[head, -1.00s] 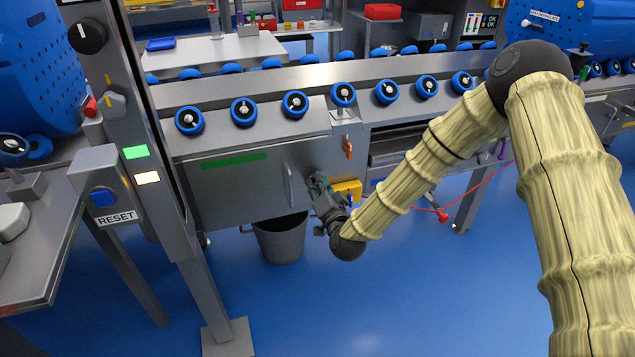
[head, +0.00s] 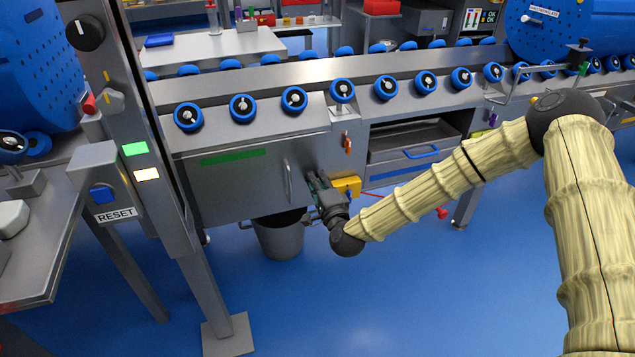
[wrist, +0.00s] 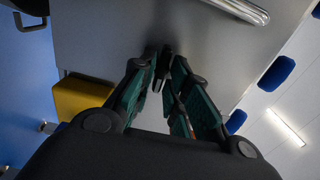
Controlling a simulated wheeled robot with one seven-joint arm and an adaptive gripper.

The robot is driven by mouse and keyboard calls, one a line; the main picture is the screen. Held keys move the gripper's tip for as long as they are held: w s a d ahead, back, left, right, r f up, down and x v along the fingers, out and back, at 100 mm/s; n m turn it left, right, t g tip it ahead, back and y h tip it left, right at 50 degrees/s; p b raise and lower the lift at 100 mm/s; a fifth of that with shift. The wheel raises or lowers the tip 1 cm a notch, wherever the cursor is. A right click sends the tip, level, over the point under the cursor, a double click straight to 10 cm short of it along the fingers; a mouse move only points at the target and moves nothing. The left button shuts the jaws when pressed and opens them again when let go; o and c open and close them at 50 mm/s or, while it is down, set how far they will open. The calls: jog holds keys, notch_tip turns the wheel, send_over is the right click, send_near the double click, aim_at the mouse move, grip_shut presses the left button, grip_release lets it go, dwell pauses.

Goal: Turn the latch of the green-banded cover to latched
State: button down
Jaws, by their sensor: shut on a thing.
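The grey cover (head: 235,187) with a green band (head: 232,157) is the front panel under the conveyor, left of centre in the head view. It has an upright bar handle (head: 288,181) near its right side. My gripper (head: 314,176) is at the cover's right edge, right of this handle. In the wrist view my gripper's (wrist: 160,60) fingertips are close together against the grey panel, shut on the latch. The latch is mostly hidden by the fingers, so its angle cannot be read. The bar handle (wrist: 240,10) shows at the top there.
A yellow box (head: 347,186) sits just right of my gripper, with an orange lever (head: 347,144) above it. A grey bin (head: 281,236) stands below the cover. A drawer with a blue handle (head: 421,153) is farther right. The blue floor in front is clear.

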dwell(0.3)
jog(key=c, duration=1.5)
grip_release()
jog(key=shift+o, duration=0.2)
jog(key=v, duration=1.2)
